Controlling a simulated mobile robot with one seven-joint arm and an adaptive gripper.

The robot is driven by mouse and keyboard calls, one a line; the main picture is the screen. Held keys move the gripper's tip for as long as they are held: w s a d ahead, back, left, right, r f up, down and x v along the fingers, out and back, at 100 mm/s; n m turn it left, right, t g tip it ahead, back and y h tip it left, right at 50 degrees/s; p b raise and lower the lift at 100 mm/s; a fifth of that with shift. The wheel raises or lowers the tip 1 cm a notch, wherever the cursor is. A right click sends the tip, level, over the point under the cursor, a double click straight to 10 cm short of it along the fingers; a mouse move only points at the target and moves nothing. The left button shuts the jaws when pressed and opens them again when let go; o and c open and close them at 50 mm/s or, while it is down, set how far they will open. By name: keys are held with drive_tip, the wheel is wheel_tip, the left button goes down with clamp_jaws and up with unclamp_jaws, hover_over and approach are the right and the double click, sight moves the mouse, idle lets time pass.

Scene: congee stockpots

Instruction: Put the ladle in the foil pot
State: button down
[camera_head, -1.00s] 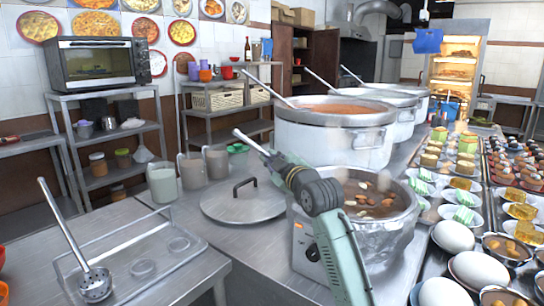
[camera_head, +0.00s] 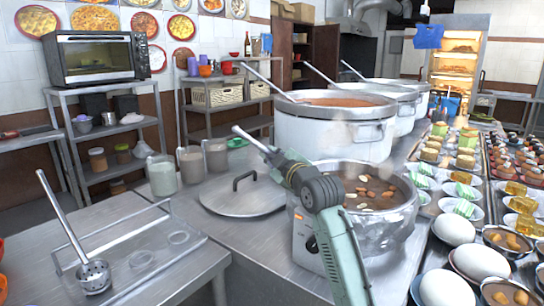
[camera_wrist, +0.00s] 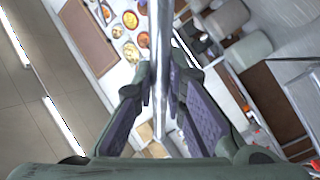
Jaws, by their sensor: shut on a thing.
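The foil pot (camera_head: 385,228) stands on the steel counter in the head view, wrapped in crinkled foil and holding brown liquid with floating pieces. My gripper (camera_head: 276,159) is at the pot's upper left rim, shut on a metal ladle handle (camera_head: 248,138). The handle slants up and left from the fingers. In the wrist view, the same shiny rod (camera_wrist: 161,45) runs between the two fingers. The held ladle's bowl is hidden in both views.
A steel lid (camera_head: 225,203) lies left of the foil pot. Large white pots (camera_head: 330,145) with ladles stand behind it. Bowls with eggs (camera_head: 452,230) and plates of food crowd the right side. Several cups (camera_head: 162,178) stand behind the lid.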

drive_tip(key=shift+f+b, duration=0.3)
drive_tip(key=shift+b, duration=0.05)
drive_tip(key=c, duration=1.6)
unclamp_jaws()
drive_tip(key=shift+o, duration=0.2)
drive_tip(key=v, duration=1.2)
